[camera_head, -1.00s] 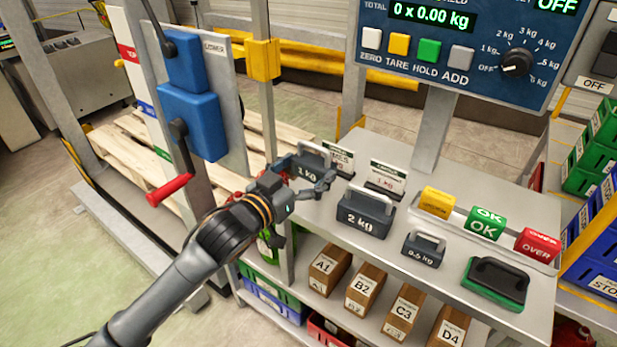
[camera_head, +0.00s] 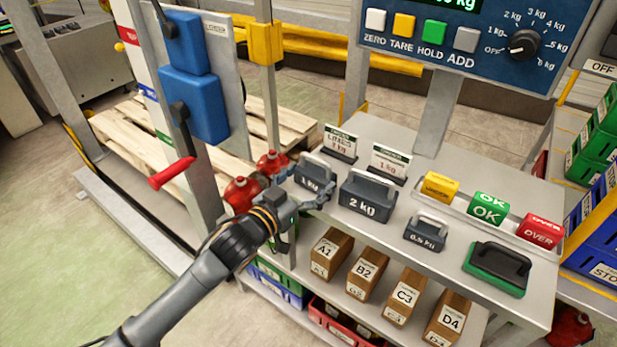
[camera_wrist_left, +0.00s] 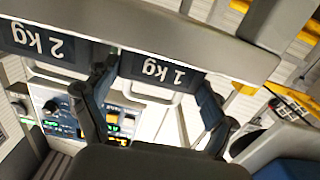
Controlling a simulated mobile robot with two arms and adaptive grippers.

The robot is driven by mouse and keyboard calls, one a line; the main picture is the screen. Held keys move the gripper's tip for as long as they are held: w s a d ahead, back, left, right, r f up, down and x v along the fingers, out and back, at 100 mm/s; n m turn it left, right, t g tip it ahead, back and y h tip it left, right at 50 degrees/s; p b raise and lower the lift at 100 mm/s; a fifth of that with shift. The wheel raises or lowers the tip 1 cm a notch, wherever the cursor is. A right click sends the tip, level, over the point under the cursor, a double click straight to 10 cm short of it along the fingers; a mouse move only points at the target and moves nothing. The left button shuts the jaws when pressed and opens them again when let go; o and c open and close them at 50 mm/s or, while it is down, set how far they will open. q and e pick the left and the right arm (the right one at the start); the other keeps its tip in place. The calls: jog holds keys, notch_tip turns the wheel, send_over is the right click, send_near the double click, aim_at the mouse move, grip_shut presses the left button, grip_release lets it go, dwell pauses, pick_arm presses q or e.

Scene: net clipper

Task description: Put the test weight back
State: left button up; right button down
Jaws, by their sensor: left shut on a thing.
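The 1 kg test weight (camera_head: 313,174) is a dark grey block with a handle, upright at the left end of the grey shelf (camera_head: 400,262). My left gripper (camera_head: 304,188) is shut on it, with a finger on either side. In the left wrist view, which is upside down, the 1 kg weight (camera_wrist_left: 160,72) is between the two fingers (camera_wrist_left: 155,105). I cannot tell whether its base touches the shelf. The larger 2 kg weight (camera_head: 367,197) stands just to its right, and the 0.5 kg weight (camera_head: 425,234) farther right. My right gripper is not in view.
Two sign cards (camera_head: 389,161) stand behind the weights. A green-and-black block (camera_head: 497,268) is at the front right, near yellow, green and red blocks (camera_head: 488,208). Brown boxes (camera_head: 331,254) are on the shelf below. A blue box with a red-handled lever (camera_head: 172,173) is at the left.

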pick_arm(q)
jog(key=o, duration=1.4)
jog(key=shift+f, duration=0.1)
jog(key=shift+o, duration=1.4)
jog(key=shift+r, duration=0.2)
jog(key=v, duration=1.2)
jog(key=shift+f, duration=0.1)
